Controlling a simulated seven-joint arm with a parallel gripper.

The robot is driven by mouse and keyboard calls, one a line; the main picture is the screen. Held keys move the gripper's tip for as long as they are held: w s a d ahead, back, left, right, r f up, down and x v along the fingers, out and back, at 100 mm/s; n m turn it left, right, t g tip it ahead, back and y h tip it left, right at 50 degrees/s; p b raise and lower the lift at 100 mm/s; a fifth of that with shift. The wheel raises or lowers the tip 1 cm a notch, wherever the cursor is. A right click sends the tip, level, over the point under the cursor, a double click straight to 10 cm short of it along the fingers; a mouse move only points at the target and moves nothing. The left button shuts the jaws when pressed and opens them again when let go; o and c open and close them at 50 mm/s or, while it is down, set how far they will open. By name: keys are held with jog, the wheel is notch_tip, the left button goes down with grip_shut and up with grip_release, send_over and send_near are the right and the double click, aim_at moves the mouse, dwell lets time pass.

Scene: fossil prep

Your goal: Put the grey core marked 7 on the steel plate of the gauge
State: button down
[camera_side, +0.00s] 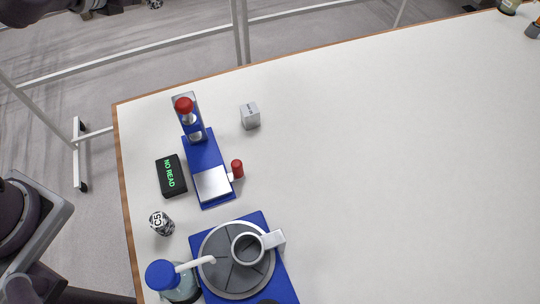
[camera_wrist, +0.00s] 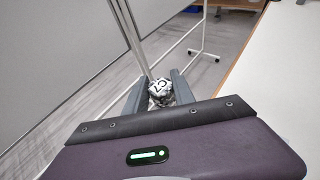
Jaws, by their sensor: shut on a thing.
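My gripper (camera_wrist: 158,88) is shut on a speckled grey core (camera_wrist: 161,94), which sits between the fingertips in the wrist view. Its dark mark on a white patch is too small to read surely. In the side view this core (camera_side: 153,4) shows at the top edge, far from the gauge and beyond the table edge. The gauge (camera_side: 203,150) has a blue base, a red knob on top and a red side knob. Its steel plate (camera_side: 212,183) is bare. A second speckled core (camera_side: 162,223), seemingly marked C5, stands on the table left of the turntable.
A black display (camera_side: 171,175) reads NO READ beside the gauge. A grey block (camera_side: 250,116) stands behind it to the right. A grey turntable on a blue base (camera_side: 264,222) and a blue-capped bottle (camera_side: 163,275) are at the front. The table's middle and right are clear.

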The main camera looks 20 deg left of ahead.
jog(key=s+d+f+m+g+h, duration=0.1)
jog(key=s+d+m+h, duration=0.15)
jog(key=d, duration=0.65)
jog(key=s+d+f+m+g+h, duration=0.15)
jog(key=d+m+h, duration=0.25)
jog(key=d, duration=0.4)
jog(key=s+d+f+m+g+h, duration=0.1)
jog(key=s+d+m+g+h, duration=0.15)
jog(key=d, duration=0.65)
jog(key=s+d+m+g+h, duration=0.5)
jog(key=s+d+m+g, duration=0.3)
jog(key=s+d, duration=0.85)
jog(key=shift+y, duration=0.3)
jog(key=f, duration=1.7)
jog(key=shift+s+a+f, duration=0.1)
jog(key=shift+s+a, duration=0.1)
jog(key=shift+a, duration=0.2)
jog(key=shift+f, duration=0.2)
jog(key=c, duration=1.1)
grip_release()
jog(key=shift+o, duration=0.2)
jog(key=shift+o, duration=0.5)
jog(key=v, duration=0.7)
jog(key=shift+s+r, duration=0.15)
